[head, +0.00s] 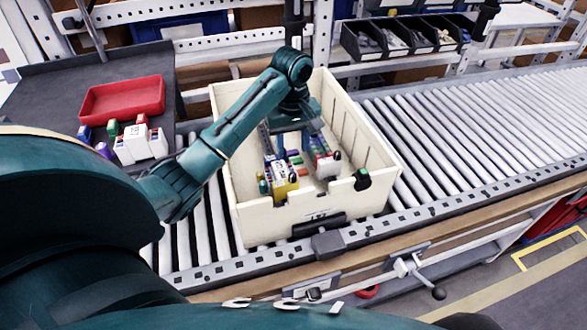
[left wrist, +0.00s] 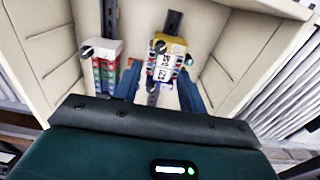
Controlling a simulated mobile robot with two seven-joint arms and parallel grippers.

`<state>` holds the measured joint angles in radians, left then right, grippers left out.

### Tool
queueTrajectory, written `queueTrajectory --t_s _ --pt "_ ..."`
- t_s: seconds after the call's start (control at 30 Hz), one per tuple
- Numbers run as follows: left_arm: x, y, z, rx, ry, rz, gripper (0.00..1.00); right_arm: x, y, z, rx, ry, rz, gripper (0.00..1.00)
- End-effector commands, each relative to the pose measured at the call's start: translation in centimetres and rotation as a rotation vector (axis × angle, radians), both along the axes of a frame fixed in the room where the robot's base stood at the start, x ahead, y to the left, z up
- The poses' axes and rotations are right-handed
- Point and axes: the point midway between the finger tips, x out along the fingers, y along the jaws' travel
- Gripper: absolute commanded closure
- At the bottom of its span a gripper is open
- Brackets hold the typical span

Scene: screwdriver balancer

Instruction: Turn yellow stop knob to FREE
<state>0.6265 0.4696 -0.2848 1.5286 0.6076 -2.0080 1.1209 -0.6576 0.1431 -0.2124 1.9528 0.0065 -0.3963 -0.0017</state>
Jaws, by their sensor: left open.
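In the head view a yellow-and-white labelled unit (head: 283,190) stands inside a cream bin (head: 310,228). I cannot make out a separate yellow knob or any FREE marking. My left gripper (head: 292,142) reaches down into the bin. Its blue fingers (left wrist: 160,92) are apart, one on each side of the yellow unit's lower part; contact is unclear.
The bin walls rise around my left gripper. The bin stands on a roller conveyor (head: 470,130). A red tray (head: 122,98) and a white block-like item (head: 140,145) are on a dark table at left. Black parts bins (head: 400,38) stand behind.

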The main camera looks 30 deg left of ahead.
Motion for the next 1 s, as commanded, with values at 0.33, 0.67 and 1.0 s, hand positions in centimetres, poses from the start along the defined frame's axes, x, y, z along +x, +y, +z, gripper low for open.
queueTrajectory --t_s 0.33,0.67,1.0 --pt "-0.3 0.1 -6.6 0.001 0.011 0.002 0.59 0.3 0.0 0.1 0.0 -0.006 0.0 0.64" --pt "-0.2 0.1 -9.1 0.001 0.007 0.001 0.59 0.4 0.0 0.3 -0.001 -0.009 0.001 0.64" --pt "-0.2 0.0 -9.1 0.001 0.006 0.001 0.68 0.4 0.0 0.3 -0.002 -0.008 0.002 0.64"
